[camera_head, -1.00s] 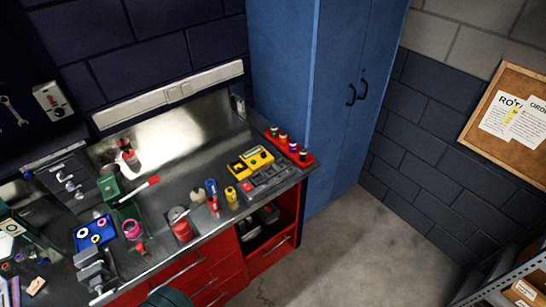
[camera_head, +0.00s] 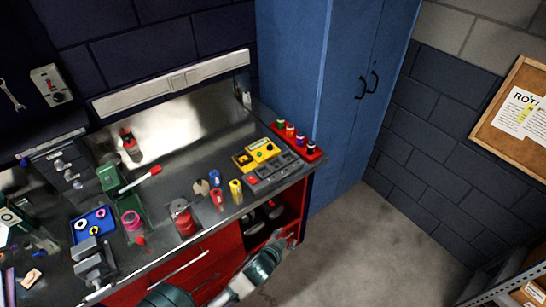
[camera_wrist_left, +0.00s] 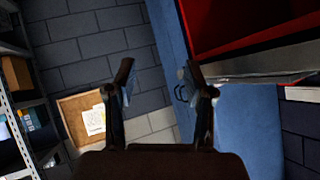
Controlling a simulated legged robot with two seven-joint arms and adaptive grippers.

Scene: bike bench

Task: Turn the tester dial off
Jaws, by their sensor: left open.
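A yellow boxy device (camera_head: 263,149), which looks like the tester, stands at the right part of the workbench. A small green spot shows on its face; the dial's setting is too small to read. My left gripper (camera_head: 288,238) is below and in front of the bench's right end, beside the open red shelf, apart from the device. In the left wrist view its two fingers (camera_wrist_left: 160,82) are spread with nothing between them. The tester does not show in the wrist view. My right gripper is not in view.
The dark workbench (camera_head: 165,235) has red drawers below. A grey tray (camera_head: 272,172), a yellow bottle (camera_head: 236,190) and a red can (camera_head: 183,219) are near the front edge. A blue cabinet (camera_head: 300,60) stands behind.

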